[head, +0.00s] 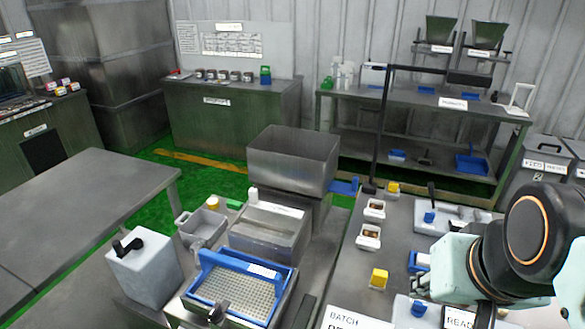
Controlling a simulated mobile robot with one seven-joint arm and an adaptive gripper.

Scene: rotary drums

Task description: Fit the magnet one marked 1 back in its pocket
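I cannot make out a magnet marked 1 or its pocket, as no such mark is readable at this size. Small pieces stand on the grey bench (345,268) at the right: a yellow block (379,278) near the middle, another yellow block (393,188) farther back, and a blue knob-like piece (429,217) on a pale plate. A blue-and-white piece (421,261) is partly hidden by my arm. My arm reaches in from the right over this bench. Small dark parts (420,284) at its left end may be my gripper's fingers; their opening is not clear.
Two small white boxes (368,237) sit left of the plates. A blue-framed sieve (240,285), a metal hopper (292,160) and a grey box with a black handle (146,270) stand to the left. The far-left table (80,215) is bare.

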